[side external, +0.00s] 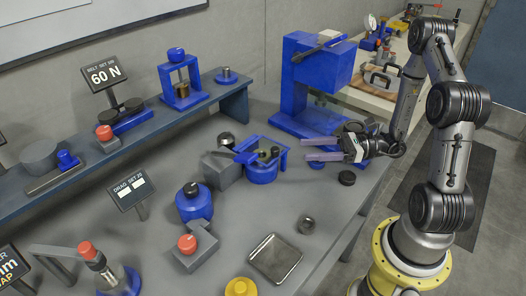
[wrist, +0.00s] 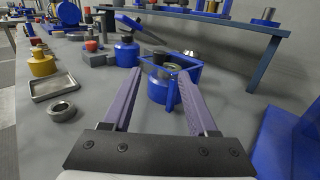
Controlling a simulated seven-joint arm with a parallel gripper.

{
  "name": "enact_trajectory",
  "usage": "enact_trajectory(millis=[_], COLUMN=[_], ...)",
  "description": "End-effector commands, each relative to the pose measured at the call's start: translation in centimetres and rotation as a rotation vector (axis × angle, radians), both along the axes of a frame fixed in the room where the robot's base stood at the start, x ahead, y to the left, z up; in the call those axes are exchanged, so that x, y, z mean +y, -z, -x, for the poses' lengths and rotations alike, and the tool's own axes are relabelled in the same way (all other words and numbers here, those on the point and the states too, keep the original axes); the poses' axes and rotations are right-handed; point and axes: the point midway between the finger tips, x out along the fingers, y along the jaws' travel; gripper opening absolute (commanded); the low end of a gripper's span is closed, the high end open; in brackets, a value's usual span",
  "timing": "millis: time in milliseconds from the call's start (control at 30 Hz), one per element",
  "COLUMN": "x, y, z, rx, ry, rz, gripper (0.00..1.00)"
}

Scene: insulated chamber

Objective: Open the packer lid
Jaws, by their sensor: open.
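A blue pot-shaped device (side external: 262,174) with a blue bracket around its top stands mid-table. It shows ahead in the wrist view (wrist: 158,92), between my fingertips in the picture. A dark round part sits in its top. I cannot tell for sure which part is the packer lid. A flat blue arm (side external: 246,157) reaches over beside it, near a grey block (side external: 222,170). My gripper (side external: 306,149) is open and empty, to the right of the device, its long purple-grey fingers pointing toward it. The fingers also show in the wrist view (wrist: 158,71); contact is not clear.
A blue press (side external: 318,78) stands behind my gripper. A black disc (side external: 347,178) lies below it. A steel tray (side external: 275,258), a metal ring (side external: 307,225) and a blue jar (side external: 194,204) stand nearer the front. A raised shelf (side external: 130,143) runs along the back.

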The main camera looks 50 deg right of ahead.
Motion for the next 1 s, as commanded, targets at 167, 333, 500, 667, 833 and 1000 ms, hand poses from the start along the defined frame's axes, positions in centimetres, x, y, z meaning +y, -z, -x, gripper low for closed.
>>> enact_trajectory(millis=[167, 333, 500, 667, 833, 1000], x=[2.0, 4.0, 5.9, 7.5, 8.7, 9.2], y=[0.0, 0.0, 0.0, 0.0, 0.0, -0.1], z=[-1.7, -3.7, -5.5, -7.2, -8.5, -9.0], rx=[0.001, -0.001, -0.001, -0.001, -0.001, -0.001], ry=[-0.01, -0.01, -0.01, -0.009, -0.007, -0.005], rz=[0.001, 0.002, 0.002, 0.002, 0.003, 0.003], gripper=[0.59, 0.59, 0.59, 0.59, 0.59, 0.59])
